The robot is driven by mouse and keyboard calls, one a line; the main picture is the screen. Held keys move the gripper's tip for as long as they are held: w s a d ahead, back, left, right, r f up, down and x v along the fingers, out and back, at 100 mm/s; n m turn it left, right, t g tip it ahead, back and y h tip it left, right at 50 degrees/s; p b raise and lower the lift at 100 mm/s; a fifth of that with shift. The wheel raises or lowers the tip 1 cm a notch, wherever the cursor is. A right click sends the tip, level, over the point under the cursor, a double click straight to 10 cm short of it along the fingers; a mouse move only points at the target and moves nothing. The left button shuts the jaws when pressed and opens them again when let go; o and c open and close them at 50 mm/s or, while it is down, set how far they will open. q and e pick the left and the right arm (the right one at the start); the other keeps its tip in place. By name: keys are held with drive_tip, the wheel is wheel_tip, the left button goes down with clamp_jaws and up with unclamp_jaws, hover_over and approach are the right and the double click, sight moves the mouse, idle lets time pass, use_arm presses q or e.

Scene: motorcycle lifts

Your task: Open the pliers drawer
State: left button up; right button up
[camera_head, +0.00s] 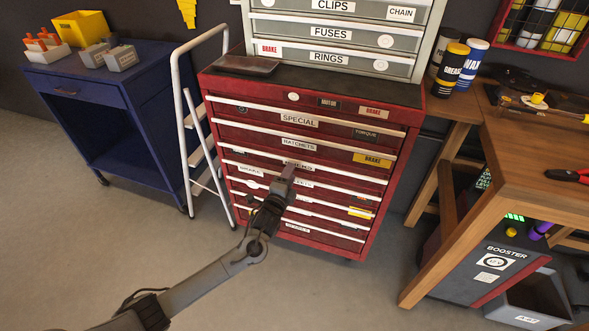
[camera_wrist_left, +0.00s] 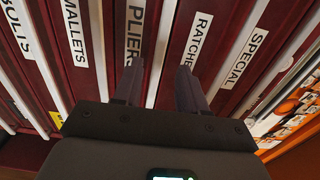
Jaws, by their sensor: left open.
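The pliers drawer is a red front in the tool chest (camera_head: 313,210), below the ratchets drawer (camera_head: 330,152). Its white handle strip (camera_head: 345,175) runs along its upper edge. My gripper covers part of its label in the head view. In the left wrist view the PLIERS label (camera_wrist_left: 135,30) is clear, with the strip (camera_wrist_left: 160,55) beside it. My left gripper (camera_head: 289,169) is in front of this drawer. Its fingers (camera_wrist_left: 157,88) are open, one on each side of the strip's line; contact cannot be told. The drawer looks closed. My right gripper is not in view.
Drawers labelled SPECIAL (camera_head: 298,120) and RATCHETS lie above, and MALLETS (camera_wrist_left: 73,32) below. A white step ladder (camera_head: 190,120) and blue cart (camera_head: 100,90) stand left. A wooden bench (camera_head: 520,150) stands right. The floor in front (camera_head: 330,295) is clear.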

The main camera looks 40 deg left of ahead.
sight(296, 162)
use_arm(q)
drive_tip(key=shift+b+x, duration=1)
drive_tip(key=shift+x, duration=1.7)
clamp_jaws()
